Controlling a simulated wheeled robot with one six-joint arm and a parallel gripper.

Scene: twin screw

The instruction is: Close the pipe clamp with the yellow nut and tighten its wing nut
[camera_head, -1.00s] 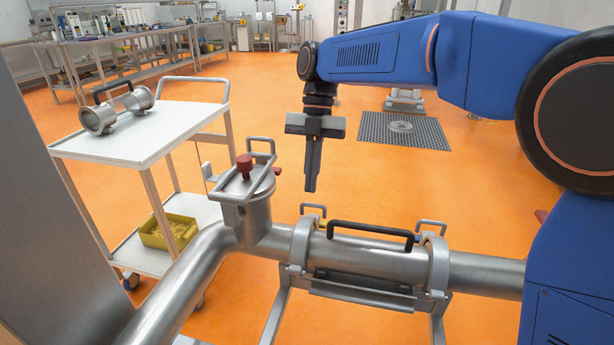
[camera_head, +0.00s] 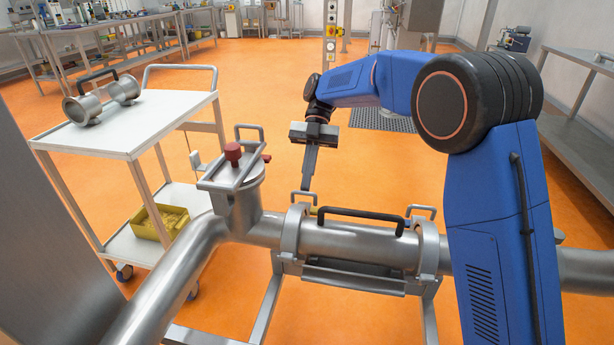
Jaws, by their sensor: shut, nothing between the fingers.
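A steel pipe section with a black handle (camera_head: 361,215) lies across the front, with a clamp at each end. The left clamp (camera_head: 291,232) has a small yellow part (camera_head: 314,211), which looks like the yellow nut, on its far side by a grey loop handle (camera_head: 303,197). Whether this clamp is closed cannot be told, and the wing nut's details are too small. The right clamp (camera_head: 428,248) has a similar loop handle and is partly near my arm. My gripper (camera_head: 307,187) points down, shut and empty, just above and behind the left clamp's loop handle; contact cannot be told.
A capped vertical pipe with red knobs (camera_head: 233,153) and a metal bar frame rises left of the left clamp. A white trolley (camera_head: 150,125) behind it carries a spare pipe piece (camera_head: 102,98) and a yellow bin (camera_head: 160,221). Orange floor is clear behind the pipe.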

